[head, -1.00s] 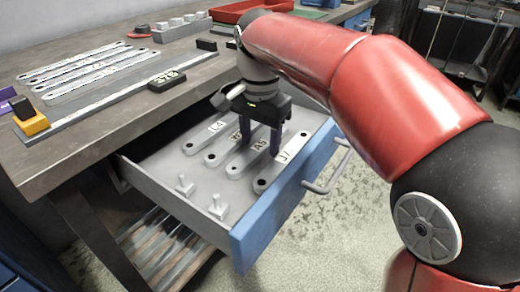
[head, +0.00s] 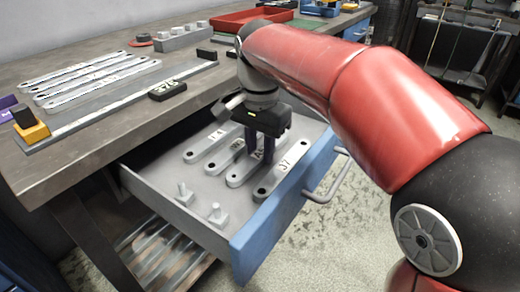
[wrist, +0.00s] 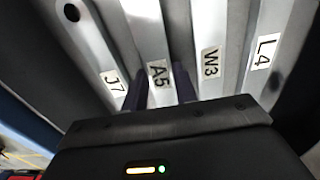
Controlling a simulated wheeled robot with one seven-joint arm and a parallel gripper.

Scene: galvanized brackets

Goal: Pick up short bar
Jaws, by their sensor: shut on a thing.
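Several short grey bars with round end holes lie side by side in the open drawer (head: 150,190). They bear labels L4 (wrist: 264,52), W3 (wrist: 209,62), A5 (wrist: 157,74) and J7 (wrist: 113,82). My gripper (head: 260,158) reaches down into the drawer. In the wrist view its dark fingers (wrist: 162,88) stand on both sides of the A5 bar (wrist: 148,30) and are shut on it. The gripper partly hides that bar in the head view (head: 238,178). The J7 bar (head: 268,186) is beside it, towards the drawer front. I cannot tell whether the A5 bar is clear of the drawer floor.
Two small metal pieces with posts (head: 217,215) stand at the drawer's near end. The blue drawer front (head: 262,240) has a handle (head: 332,178). On the bench (head: 100,150) lie longer slotted bars (head: 95,82), a black block (head: 168,90) and a red tray (head: 250,18).

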